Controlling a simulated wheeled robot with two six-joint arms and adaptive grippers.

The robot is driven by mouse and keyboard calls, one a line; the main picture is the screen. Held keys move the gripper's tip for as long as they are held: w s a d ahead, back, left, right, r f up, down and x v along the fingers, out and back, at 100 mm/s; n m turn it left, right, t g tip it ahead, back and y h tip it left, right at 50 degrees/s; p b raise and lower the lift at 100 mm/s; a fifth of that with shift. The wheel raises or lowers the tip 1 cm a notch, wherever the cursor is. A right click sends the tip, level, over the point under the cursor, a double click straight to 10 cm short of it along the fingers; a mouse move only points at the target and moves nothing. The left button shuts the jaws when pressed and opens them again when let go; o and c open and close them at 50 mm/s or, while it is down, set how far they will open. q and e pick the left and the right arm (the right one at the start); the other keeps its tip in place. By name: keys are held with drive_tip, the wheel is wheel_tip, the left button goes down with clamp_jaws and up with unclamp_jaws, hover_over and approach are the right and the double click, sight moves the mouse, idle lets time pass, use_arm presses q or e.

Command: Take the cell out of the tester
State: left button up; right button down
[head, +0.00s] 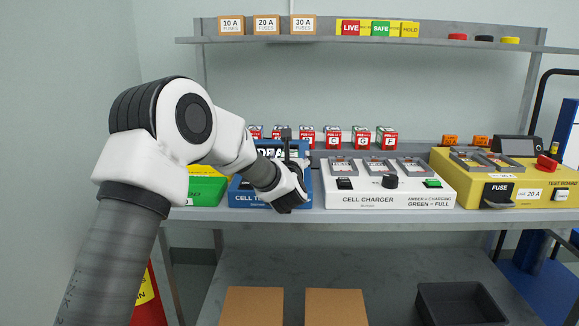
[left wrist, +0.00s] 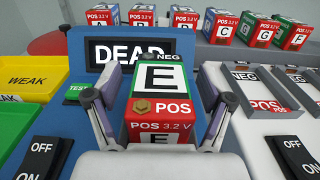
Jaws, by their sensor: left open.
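The blue cell tester (head: 240,200) stands on the bench, left of the charger. In the left wrist view its blue face (left wrist: 62,108) carries a display (left wrist: 115,52) reading DEAD. Cell E (left wrist: 162,105), with green, white and red faces and NEG and POS marks, sits in the tester with its POS end towards me. My left gripper (head: 292,182) is over the tester in the head view and hides the cell. In the left wrist view the open left gripper (left wrist: 157,88) has one finger on each side of cell E; contact is not clear. My right gripper is out of view.
A green tray (head: 207,190) is on the left; a yellow WEAK tray (left wrist: 30,78) adjoins the tester. Several red-topped cells (head: 333,137) line the back.

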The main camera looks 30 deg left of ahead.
use_arm(q)
clamp_jaws()
drive_tip(key=shift+r, duration=0.2)
